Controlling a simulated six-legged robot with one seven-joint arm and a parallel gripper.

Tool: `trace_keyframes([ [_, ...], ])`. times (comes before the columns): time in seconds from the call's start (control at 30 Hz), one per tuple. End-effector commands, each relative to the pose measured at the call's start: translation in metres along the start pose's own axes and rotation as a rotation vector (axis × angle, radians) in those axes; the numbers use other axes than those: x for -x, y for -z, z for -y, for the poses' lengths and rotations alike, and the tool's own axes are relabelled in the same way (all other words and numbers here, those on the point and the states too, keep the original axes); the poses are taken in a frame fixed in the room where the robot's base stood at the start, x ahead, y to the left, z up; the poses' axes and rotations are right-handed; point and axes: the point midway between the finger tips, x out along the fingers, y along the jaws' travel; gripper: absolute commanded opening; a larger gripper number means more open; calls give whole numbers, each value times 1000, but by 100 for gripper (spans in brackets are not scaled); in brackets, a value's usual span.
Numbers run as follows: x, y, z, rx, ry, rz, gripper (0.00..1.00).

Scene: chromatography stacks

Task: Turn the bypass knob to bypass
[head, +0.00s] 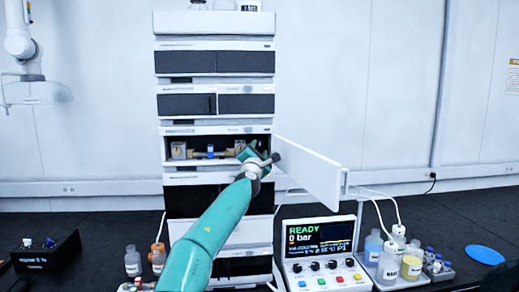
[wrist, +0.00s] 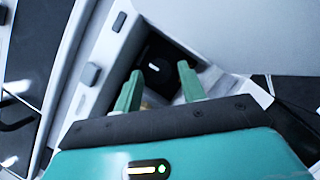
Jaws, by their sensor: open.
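My gripper (head: 260,156) is at the right end of the open compartment in the instrument stack (head: 217,62). In the wrist view its two green fingers (wrist: 159,83) are apart, with nothing held between them. Beyond the fingertips is a dark, blocky part with a short white mark (wrist: 153,67), which looks like the bypass knob. I cannot tell which setting the mark points to, and no label is readable. In the head view the gripper and arm cover this spot.
A white door (head: 308,173) stands open to the right of the compartment, close to my gripper. Fittings (head: 210,151) sit inside on the left. Below right is a control box reading READY, 0 bar (head: 319,250). Bottles (head: 390,258) stand beside it.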

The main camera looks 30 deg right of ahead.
Motion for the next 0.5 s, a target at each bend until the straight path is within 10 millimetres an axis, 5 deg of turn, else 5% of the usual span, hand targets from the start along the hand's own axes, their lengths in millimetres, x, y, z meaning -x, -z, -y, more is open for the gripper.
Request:
trace_keyframes([
  [0.5, -19, 0, 0, -1, 0, 0, 41],
])
